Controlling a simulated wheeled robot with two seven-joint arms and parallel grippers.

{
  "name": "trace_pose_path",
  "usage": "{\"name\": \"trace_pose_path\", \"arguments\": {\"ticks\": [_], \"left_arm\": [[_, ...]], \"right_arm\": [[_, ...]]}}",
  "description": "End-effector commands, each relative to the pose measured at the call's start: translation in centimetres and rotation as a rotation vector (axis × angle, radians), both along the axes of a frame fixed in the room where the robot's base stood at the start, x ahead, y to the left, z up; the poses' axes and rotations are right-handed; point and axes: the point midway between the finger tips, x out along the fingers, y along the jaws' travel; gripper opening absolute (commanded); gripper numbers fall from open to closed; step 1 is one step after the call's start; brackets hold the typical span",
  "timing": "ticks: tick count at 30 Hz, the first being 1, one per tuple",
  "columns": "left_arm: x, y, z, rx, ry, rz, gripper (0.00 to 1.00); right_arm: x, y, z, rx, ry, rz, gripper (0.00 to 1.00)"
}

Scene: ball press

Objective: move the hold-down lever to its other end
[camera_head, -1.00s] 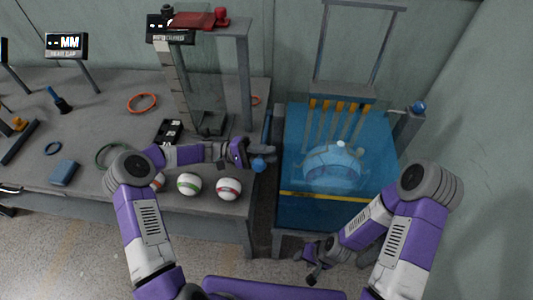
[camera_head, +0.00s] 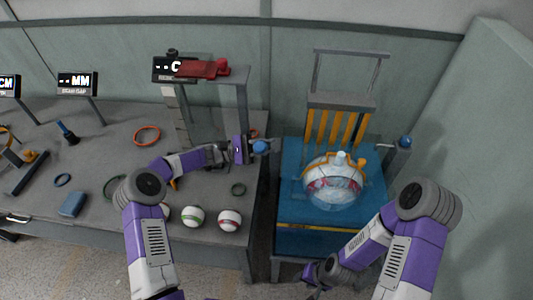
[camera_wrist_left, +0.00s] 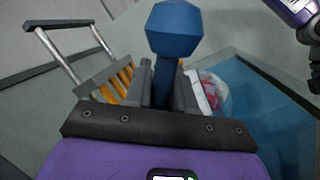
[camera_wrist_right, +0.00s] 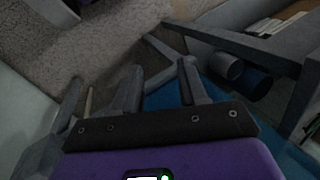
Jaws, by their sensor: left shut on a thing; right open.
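A clear ball with red inside and an orange band (camera_head: 333,181) sits on the press. My right gripper (camera_head: 315,281) is open and low at the press's front. In its own view its fingers (camera_wrist_right: 158,88) are apart with nothing between them.
Orange slats (camera_head: 338,128) and a grey frame (camera_head: 345,54) stand behind the ball. A second blue knob (camera_head: 405,142) is at the press's right. The grey bench (camera_head: 100,145) at left holds several balls, rings and a stand with a red top (camera_head: 203,68).

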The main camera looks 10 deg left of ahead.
Motion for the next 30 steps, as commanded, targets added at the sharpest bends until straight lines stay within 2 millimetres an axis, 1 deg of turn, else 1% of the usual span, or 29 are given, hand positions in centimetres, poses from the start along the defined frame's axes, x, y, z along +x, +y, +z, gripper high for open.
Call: {"name": "trace_pose_path", "arguments": {"ticks": [3, 15, 16, 20, 23, 24, 26, 29, 30], "left_arm": [[0.4, 0.0, 0.4, -0.002, 0.018, 0.001, 0.0], [0.5, 0.0, 0.5, -0.002, 0.025, -0.001, 0.0], [0.5, 0.0, 0.5, -0.002, 0.025, -0.001, 0.0], [0.5, 0.0, 0.4, -0.002, 0.025, -0.001, 0.0], [0.5, 0.0, 0.4, -0.001, 0.024, -0.001, 0.0], [0.5, 0.0, 0.4, -0.001, 0.025, -0.001, 0.0], [0.5, 0.0, 0.4, -0.001, 0.025, -0.001, 0.0], [0.5, 0.0, 0.4, -0.001, 0.025, -0.001, 0.0], [0.5, 0.0, 0.4, -0.001, 0.025, -0.001, 0.0]], "right_arm": [[0.0, 0.0, 0.2, 0.0, 0.0, 0.0, 0.43], [0.0, 0.0, 0.2, 0.0, 0.0, 0.0, 0.43], [0.0, 0.0, 0.2, 0.0, 0.0, 0.0, 0.41], [0.4, 0.3, 0.5, -0.001, -0.019, 0.028, 0.21], [1.6, 1.1, 1.4, -0.004, -0.081, 0.12, 0.06], [2.3, 1.7, 2.0, -0.007, -0.121, 0.18, 0.0], [3.6, 2.8, 3.2, -0.012, -0.194, 0.288, 0.0], [5.7, 5.5, 5.8, -0.024, -0.342, 0.509, 0.0], [6.5, 6.7, 7.0, -0.029, -0.406, 0.6, 0.0]]}}
